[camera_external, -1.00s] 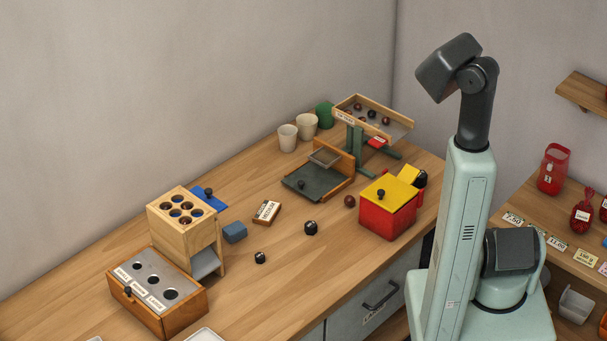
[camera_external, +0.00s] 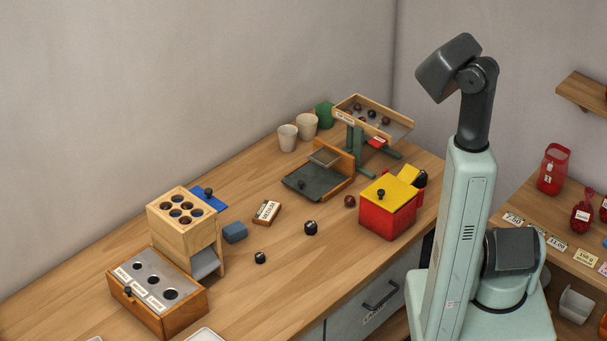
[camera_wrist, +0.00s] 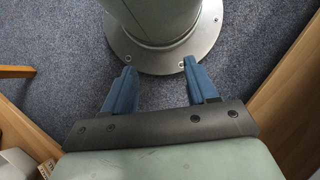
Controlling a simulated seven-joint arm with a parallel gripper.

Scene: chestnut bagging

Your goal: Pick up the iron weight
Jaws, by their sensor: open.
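Two small dark knobbed weights stand on the wooden counter in the external view. The larger dark weight (camera_external: 311,228) is near the middle, left of the red box, and the smaller dark weight (camera_external: 260,257) is nearer the front left. I cannot tell which is the iron one. My gripper (camera_wrist: 158,66) shows in the wrist view with its two blue fingers wide apart and nothing between them. It is above a blue-grey floor, beside a round metal base, away from the counter. The external view does not show the fingers.
Wood around the two weights is clear.

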